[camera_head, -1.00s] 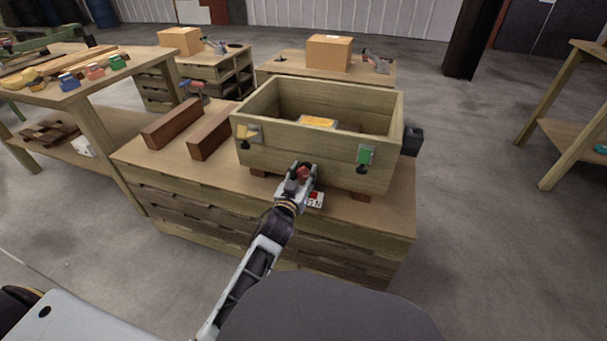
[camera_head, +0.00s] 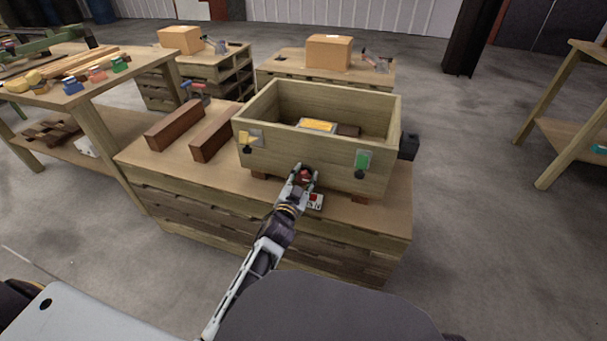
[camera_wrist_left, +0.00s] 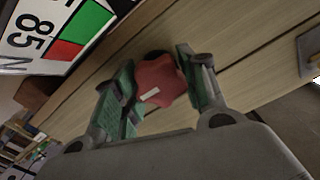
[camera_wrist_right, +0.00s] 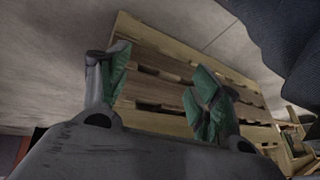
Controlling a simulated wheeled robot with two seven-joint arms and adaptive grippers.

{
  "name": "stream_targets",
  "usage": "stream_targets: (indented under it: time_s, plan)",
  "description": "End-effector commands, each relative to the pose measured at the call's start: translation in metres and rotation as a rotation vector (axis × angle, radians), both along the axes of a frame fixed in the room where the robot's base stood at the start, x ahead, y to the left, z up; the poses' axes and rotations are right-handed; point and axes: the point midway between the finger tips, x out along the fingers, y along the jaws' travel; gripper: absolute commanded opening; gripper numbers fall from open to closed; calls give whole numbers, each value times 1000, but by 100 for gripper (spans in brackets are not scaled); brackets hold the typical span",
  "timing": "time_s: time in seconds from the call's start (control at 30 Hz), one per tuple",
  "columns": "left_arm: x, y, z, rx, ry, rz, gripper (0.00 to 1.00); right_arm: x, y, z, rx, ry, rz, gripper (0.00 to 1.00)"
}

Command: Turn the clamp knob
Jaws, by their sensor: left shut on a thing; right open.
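The clamp knob (camera_wrist_left: 160,80) is a red, lobed knob with a white mark, on the front wall of a wooden box (camera_head: 285,166). It also shows in the head view (camera_head: 305,176). My left gripper (camera_wrist_left: 158,88) has its two green-padded fingers on either side of the knob, shut on it. In the head view my left gripper (camera_head: 303,179) reaches up to the front of the box. My right gripper (camera_wrist_right: 158,85) is open and empty in the right wrist view, with pallet slats behind it.
A card with 85, green and red (camera_wrist_left: 60,30) is beside the knob. Two brown beams (camera_head: 174,124) lie left of the box. Open floor (camera_head: 470,220) lies to the right.

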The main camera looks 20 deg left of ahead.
Motion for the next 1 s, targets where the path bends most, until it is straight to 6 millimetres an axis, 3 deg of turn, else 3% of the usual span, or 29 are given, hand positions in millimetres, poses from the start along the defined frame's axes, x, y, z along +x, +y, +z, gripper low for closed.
stream_targets:
  time_s: [0.3,0.73,0.77,0.9,1.0]
  plan:
    - [0,-1,0,127,-4,0,18,-2,-5,19,-30,28,8,64]
    - [0,-1,0,143,-5,0,18,-2,-6,21,-34,30,8,64]
    - [0,-1,-1,143,-4,-1,43,-2,-6,21,-34,30,8,64]
    - [0,-1,0,143,-5,0,61,-2,-6,21,-34,30,8,64]
    - [0,-1,0,143,-5,0,64,-2,-6,21,-34,30,8,64]
